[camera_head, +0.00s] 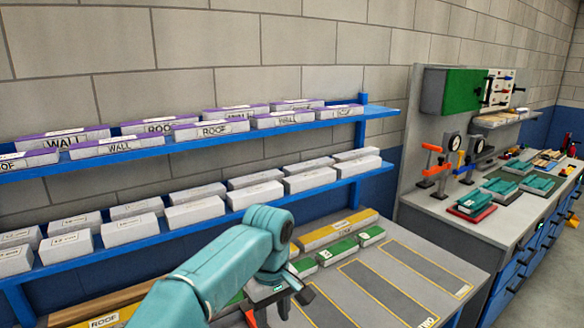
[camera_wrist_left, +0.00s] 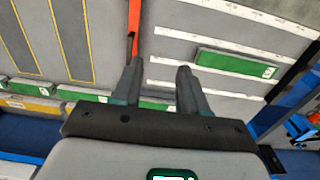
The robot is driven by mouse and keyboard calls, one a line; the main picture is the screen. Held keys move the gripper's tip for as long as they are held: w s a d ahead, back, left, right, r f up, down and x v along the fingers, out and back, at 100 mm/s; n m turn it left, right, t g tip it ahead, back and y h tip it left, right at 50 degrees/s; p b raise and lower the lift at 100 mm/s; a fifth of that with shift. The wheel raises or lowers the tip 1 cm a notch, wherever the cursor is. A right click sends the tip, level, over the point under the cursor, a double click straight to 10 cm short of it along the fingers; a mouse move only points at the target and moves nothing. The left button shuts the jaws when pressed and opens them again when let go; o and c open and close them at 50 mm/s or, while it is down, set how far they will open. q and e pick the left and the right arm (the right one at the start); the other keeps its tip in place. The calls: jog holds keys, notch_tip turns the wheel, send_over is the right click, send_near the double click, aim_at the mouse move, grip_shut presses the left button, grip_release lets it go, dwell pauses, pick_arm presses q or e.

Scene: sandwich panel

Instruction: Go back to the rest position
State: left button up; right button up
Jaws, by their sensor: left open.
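My left arm, teal, reaches in from the bottom of the head view over the grey worktable (camera_head: 420,262). Its dark left gripper (camera_head: 294,301) is low over the table. In the left wrist view the two fingers of the gripper (camera_wrist_left: 158,88) stand apart with a clear gap, and nothing is held between them. A red-orange strip (camera_wrist_left: 134,28) runs up beside one finger; I cannot tell its height. The right gripper is not in view.
Green blocks (camera_head: 335,252) and a yellow-labelled bar (camera_head: 330,231) lie at the table's back. Blue shelves (camera_head: 210,143) with labelled boxes stand behind. A second bench (camera_head: 446,221) with clamps and teal parts is on the right. The outlined table slots (camera_head: 375,290) are empty.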

pick_arm(q)
notch_tip(320, 180, down, 13)
jog(key=a+m+h, duration=0.1)
jog(key=m, duration=0.1)
jog(key=s+a+f+h, duration=0.1)
jog(key=s+f, duration=0.3)
jog(key=f, duration=0.2)
jog(key=s+a+f+m+h, duration=0.1)
jog(key=s+f, duration=0.4)
jog(key=f, duration=0.1)
jog(key=s+a+f+m, duration=0.1)
jog(key=s+a+f, duration=0.1)
jog(key=s+f, duration=0.3)
jog(key=shift+a+f+h, duration=0.1)
jog(key=shift+f+h, duration=0.3)
jog(key=shift+f, duration=0.55)
jog(key=s+a+f, duration=0.2)
jog(key=s+f, duration=0.1)
jog(key=s, duration=0.9)
notch_tip(320, 180, down, 10)
jog(key=s+b, duration=0.1)
jog(key=b, duration=0.9)
jog(key=shift+a+m, duration=0.3)
jog(key=shift+m, duration=0.1)
jog(key=shift+r, duration=0.1)
